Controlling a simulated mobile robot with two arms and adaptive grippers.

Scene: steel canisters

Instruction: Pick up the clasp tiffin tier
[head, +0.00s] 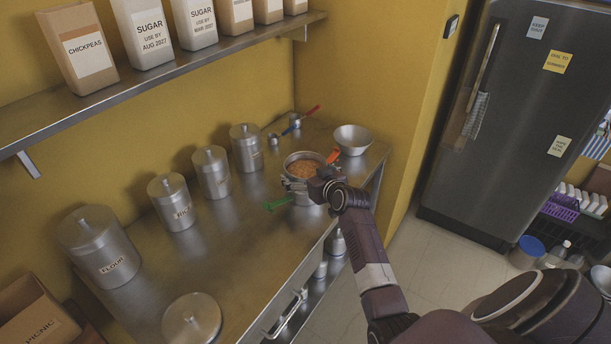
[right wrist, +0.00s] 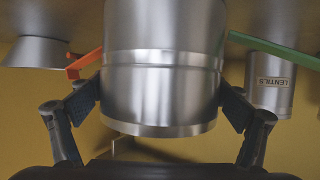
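The clasp tiffin tier (head: 301,180) is a round steel pot with an orange-brown filling. It appears to stand upright on the steel counter. An orange clasp (head: 333,156) and a green clasp (head: 278,203) stick out from its sides. In the right wrist view, which is upside down, the tier (right wrist: 162,75) fills the middle. My right gripper (right wrist: 162,100) has one finger pad against each side of it, with no clear gap. In the head view my right gripper (head: 318,184) is at the tier's near side and partly hides it. My left gripper is not in view.
A steel bowl (head: 352,139) and measuring spoons (head: 294,122) lie behind the tier. Several lidded canisters (head: 213,172) line the wall, and a round lid (head: 191,320) lies in front. A shelf (head: 150,70) hangs above. The counter's middle (head: 215,250) is clear.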

